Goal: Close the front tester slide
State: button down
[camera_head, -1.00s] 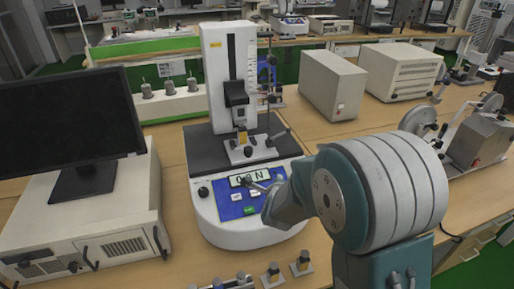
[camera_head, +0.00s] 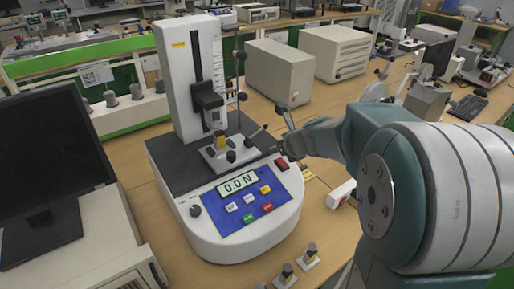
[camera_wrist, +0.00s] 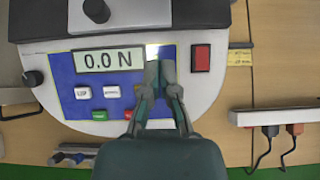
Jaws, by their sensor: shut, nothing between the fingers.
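The front tester (camera_head: 245,235) is a white machine with a blue panel and a display (camera_head: 237,183) reading 0.0 N. A tall white column (camera_head: 192,70) rises behind it, carrying a dark slide carriage (camera_head: 208,98) above a small metal fixture (camera_head: 225,152). My gripper (camera_head: 282,120) is beside the fixture, right of the column, and looks raised above the tester. In the wrist view my gripper (camera_wrist: 160,72) is shut and empty, its fingers over the panel right of the display, hiding part of the panel. I cannot tell whether it touches anything.
A monitor (camera_head: 45,165) stands on a beige case at the left. Beige boxes (camera_head: 280,72) stand behind on the right. Small metal parts (camera_head: 287,275) lie on the bench in front. A white power strip (camera_wrist: 270,117) lies right of the tester. A red switch (camera_head: 282,163) is on the tester's right edge.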

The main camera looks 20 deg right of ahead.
aim_at(249, 140)
jog(key=w+f, duration=0.3)
jog(key=shift+w+d+f, duration=0.15)
jog(key=shift+d+f, duration=0.05)
jog(key=shift+f, duration=0.1)
jog(key=w+a+f, duration=0.1)
jog(key=a, duration=0.1)
jog(key=w+a+f, duration=0.1)
jog(key=w, duration=0.1)
jog(key=shift+w+a+f, duration=0.1)
jog(key=shift+a+f, duration=0.1)
jog(key=shift+a, duration=0.15)
jog(key=w, duration=0.2)
jog(key=shift+w+d, duration=0.1)
jog(key=shift+w, duration=0.3)
jog(key=shift+w+d+r, duration=0.1)
jog(key=shift+w+d, duration=0.1)
jog(key=shift+d, duration=0.25)
jog(key=shift+a, duration=0.6)
jog(key=w, duration=0.1)
jog(key=w+a, duration=0.1)
jog(key=shift+w, duration=0.55)
jog(key=shift+d+r, duration=0.15)
jog(key=shift+d, duration=0.1)
